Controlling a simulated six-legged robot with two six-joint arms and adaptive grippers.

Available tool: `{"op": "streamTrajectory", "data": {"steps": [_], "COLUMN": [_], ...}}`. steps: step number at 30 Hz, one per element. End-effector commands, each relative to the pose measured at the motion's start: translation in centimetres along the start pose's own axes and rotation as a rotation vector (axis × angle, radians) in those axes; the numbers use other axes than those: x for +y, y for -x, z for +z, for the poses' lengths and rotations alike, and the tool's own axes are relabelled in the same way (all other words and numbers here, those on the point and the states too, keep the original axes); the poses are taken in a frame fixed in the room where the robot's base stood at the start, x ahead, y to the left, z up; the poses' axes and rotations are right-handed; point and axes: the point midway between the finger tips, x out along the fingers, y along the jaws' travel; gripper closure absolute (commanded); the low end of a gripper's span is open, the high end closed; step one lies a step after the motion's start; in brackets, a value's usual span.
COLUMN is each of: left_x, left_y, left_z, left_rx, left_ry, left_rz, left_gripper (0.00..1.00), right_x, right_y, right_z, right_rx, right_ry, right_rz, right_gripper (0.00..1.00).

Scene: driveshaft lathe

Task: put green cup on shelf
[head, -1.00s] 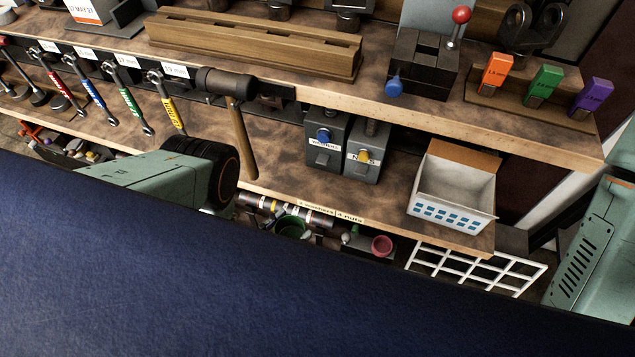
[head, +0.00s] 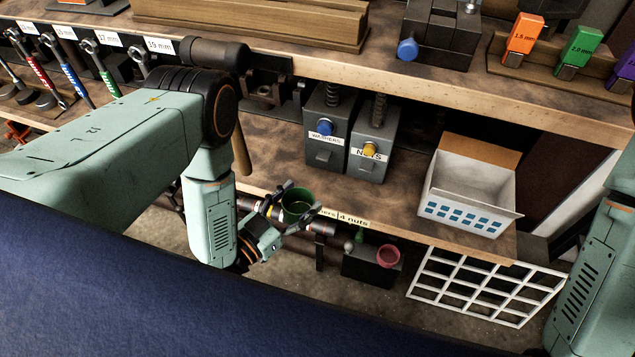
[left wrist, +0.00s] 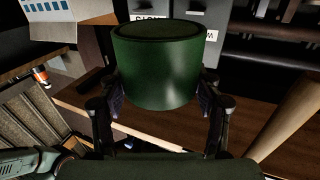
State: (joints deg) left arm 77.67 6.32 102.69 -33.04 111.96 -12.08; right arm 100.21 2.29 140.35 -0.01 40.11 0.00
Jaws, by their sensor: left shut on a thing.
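The green cup (head: 297,206) is held between the fingers of my left gripper (head: 291,212), which is shut on it. In the head view the cup is just in front of the lower shelf's (head: 400,225) front edge, near the label strip. In the left wrist view the green cup (left wrist: 158,65) fills the upper middle, with a finger of the left gripper (left wrist: 160,100) on each side. My right gripper is not in view; only part of the right arm shows at the right edge.
A washers dispenser (head: 325,128) and a nuts dispenser (head: 372,140) stand on the lower shelf. A white bin (head: 465,190) sits to their right. A pink cup (head: 388,256) is below the shelf edge, beside a white grid rack (head: 480,287). Bare shelf lies left of the bin.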

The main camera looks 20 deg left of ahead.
Motion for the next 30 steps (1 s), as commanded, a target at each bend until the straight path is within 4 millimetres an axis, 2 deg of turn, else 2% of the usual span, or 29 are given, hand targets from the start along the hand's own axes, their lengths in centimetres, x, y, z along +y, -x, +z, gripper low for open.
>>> {"op": "streamTrajectory", "data": {"steps": [3, 15, 18, 23, 30], "left_x": [-1.1, -4.4, -4.4, -4.5, -4.4], "left_y": [-2.8, -11.0, -10.9, -10.9, -10.9], "left_z": [-0.2, -0.1, 1.4, 2.4, 6.5], "left_rx": [0.008, 0.006, -0.001, 0.001, 0.001], "left_ry": [-0.003, -0.002, 0.001, 0.000, 0.001], "left_rz": [0.001, 0.001, 0.000, 0.000, 0.000], "left_gripper": [0.67, 0.67, 0.67, 0.67, 0.67], "right_x": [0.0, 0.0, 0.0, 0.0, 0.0], "right_y": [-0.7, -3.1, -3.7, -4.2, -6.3], "right_z": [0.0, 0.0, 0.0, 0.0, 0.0], "right_rx": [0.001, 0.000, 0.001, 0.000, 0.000], "right_ry": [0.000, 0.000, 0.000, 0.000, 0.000], "right_rz": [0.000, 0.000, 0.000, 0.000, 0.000], "right_gripper": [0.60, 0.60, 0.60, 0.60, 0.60]}}
